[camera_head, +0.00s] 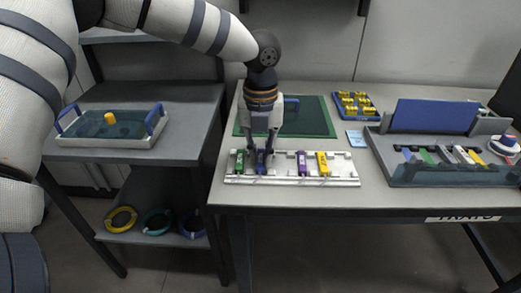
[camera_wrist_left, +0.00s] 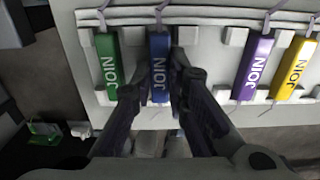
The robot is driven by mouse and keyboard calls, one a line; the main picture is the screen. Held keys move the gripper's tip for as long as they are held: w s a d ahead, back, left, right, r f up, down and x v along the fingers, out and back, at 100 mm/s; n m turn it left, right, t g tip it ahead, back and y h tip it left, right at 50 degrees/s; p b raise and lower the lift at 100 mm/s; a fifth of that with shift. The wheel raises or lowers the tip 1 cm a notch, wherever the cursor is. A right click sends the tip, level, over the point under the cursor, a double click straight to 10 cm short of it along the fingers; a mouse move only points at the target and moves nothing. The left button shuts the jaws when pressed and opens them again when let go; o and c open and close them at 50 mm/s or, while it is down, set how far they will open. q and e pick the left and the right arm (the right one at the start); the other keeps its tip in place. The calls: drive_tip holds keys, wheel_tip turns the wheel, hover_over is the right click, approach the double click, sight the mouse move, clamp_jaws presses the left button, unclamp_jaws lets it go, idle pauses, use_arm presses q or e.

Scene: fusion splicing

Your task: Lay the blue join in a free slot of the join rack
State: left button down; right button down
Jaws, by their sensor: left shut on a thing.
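The blue join (camera_head: 261,162) is at the second place from the left in the white join rack (camera_head: 346,171), beside the green join (camera_head: 239,162). My left gripper (camera_head: 262,153) points down with its fingers on both sides of the blue join, shut on it. In the left wrist view the blue join (camera_wrist_left: 159,68) lines up with its neighbours; I cannot tell if it rests fully on the rack. The purple join (camera_wrist_left: 254,68) and yellow join (camera_wrist_left: 296,68) lie farther right, with an empty gap between blue and purple. My right gripper is not in view.
A green mat (camera_head: 315,117) lies behind the rack. A blue tray of yellow pieces (camera_head: 356,103) stands at the back. A grey holder with a blue panel (camera_head: 432,116) is at the right. A handled tray (camera_head: 70,142) stands on the left bench, coloured rings (camera_head: 157,222) below.

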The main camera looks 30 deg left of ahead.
sight(261, 158)
use_arm(q)
drive_tip(key=c, duration=1.6)
unclamp_jaws()
drive_tip(key=shift+r, duration=0.1)
wheel_tip(261, 158, up, 13)
drive_tip(key=shift+p, duration=0.35)
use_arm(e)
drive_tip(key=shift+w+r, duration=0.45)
